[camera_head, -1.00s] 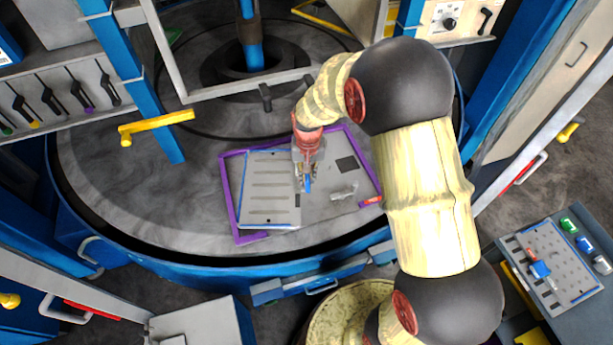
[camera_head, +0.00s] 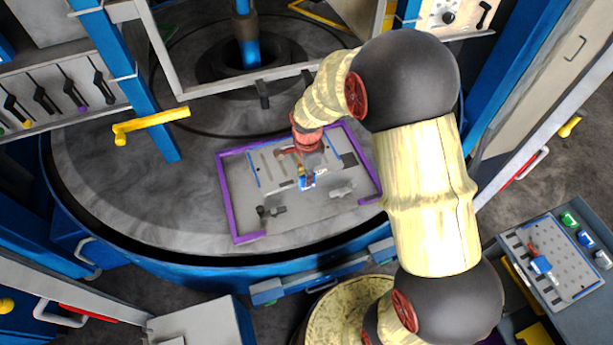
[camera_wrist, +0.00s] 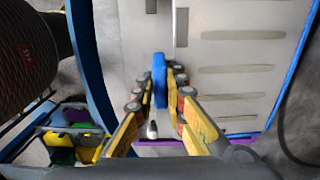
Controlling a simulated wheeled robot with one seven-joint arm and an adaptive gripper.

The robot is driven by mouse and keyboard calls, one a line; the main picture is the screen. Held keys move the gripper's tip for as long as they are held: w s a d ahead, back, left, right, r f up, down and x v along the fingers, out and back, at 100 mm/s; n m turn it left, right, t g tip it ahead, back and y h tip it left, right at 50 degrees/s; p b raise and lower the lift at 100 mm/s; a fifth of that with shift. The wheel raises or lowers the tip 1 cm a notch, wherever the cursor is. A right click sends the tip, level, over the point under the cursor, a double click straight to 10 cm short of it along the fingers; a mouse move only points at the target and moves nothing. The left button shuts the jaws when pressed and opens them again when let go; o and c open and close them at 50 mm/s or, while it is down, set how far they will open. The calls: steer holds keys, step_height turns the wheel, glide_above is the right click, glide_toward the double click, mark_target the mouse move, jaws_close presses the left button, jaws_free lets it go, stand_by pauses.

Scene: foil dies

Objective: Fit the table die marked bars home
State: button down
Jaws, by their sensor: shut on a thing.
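The bars die (camera_head: 265,168), a grey plate with long raised bars and blue edges, is over the purple-framed bed (camera_head: 228,205) on the round table. It looks lifted or tilted, and part of the bed shows below it. My gripper (camera_head: 306,182) is shut on the blue handle at the die's edge. In the wrist view the handle (camera_wrist: 159,78) stands between the fingertips and the barred face (camera_wrist: 243,69) spreads to the right. Whether the die touches the bed is hidden by my arm and gripper.
A black clamp (camera_head: 270,212) and a grey clamp (camera_head: 342,189) stand on the bed. A yellow lever (camera_head: 150,122) is at the left. A dotted die (camera_head: 572,258) lies on a drawer at the lower right. A grey frame bar (camera_head: 250,78) crosses behind.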

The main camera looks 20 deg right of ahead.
mark_target(307, 189)
steer(key=shift+w+m, duration=0.1)
steer(key=shift+m, duration=0.2)
stand_by(0.4)
steer(key=shift+f+b, duration=1.95)
steer(key=shift+f, duration=0.9)
steer(key=shift+f+b, duration=1.1)
steer(key=shift+f, duration=0.5)
steer(key=c, duration=1.8)
jaws_free()
steer(key=shift+o, duration=0.3)
steer(key=shift+s+f, duration=0.15)
steer(key=shift+s, duration=0.1)
step_height(307, 189, up, 12)
steer(key=shift+r, duration=0.1)
